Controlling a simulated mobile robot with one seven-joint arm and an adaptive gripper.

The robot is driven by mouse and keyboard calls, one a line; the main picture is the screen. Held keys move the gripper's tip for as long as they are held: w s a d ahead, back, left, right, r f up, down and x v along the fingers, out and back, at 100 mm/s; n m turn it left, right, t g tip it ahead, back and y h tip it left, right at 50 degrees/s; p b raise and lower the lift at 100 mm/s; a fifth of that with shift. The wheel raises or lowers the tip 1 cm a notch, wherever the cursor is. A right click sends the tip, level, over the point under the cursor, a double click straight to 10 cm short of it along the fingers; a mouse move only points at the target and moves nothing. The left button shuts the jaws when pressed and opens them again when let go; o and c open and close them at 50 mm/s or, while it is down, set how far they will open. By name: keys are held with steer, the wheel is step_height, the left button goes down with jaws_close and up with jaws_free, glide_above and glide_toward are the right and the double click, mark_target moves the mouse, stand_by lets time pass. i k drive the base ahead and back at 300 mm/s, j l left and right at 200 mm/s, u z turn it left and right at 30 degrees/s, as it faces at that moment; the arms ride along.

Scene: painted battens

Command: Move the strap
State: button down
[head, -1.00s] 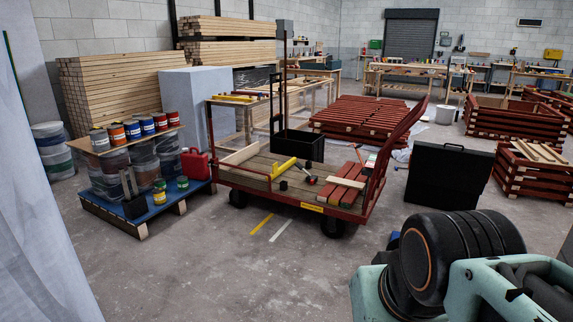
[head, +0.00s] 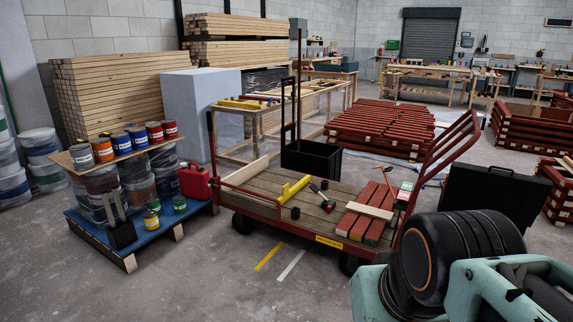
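I cannot make out a strap for certain in the head view. A flat red cart (head: 262,199) with a plank deck stands in the middle. On its deck lie a yellow angled tool (head: 293,188), a hammer-like tool with a red and black handle (head: 320,195), small black pieces (head: 295,213), and red battens (head: 361,207) with a pale batten (head: 367,211) across them. Any of the small dark items is too small to name surely. My arm shows at the lower right, but my gripper is out of view.
A blue pallet (head: 127,246) with paint cans and tubs stands left of the cart. A black open box (head: 311,160) sits at the cart's back. A black case (head: 494,196) stands to the right.

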mark_target(384, 171)
steer(key=i, duration=1.15)
